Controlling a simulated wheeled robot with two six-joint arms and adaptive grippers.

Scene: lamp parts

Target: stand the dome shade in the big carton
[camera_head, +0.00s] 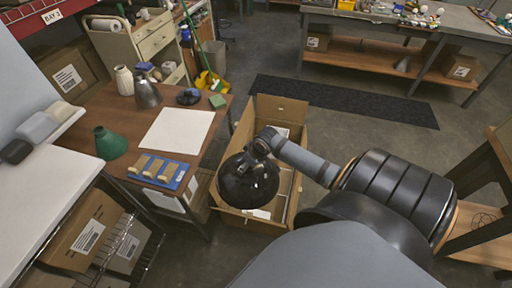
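The glossy black dome shade (247,184) is at the end of my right arm, over the near half of the big open carton (291,106). It overlaps the carton's left wall in this view, so it appears to be held above the carton's floor. My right gripper (262,150) is at the shade's upper right edge and appears shut on it; its fingertips are dark and hard to make out. My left gripper is not in view.
A brown table left of the carton holds a green shade (110,143), a metal shade (146,93), a white sheet (177,129) and a blue tray (158,170) of blocks. The carton's flaps are folded out. A dark mat (345,101) lies behind it on clear floor.

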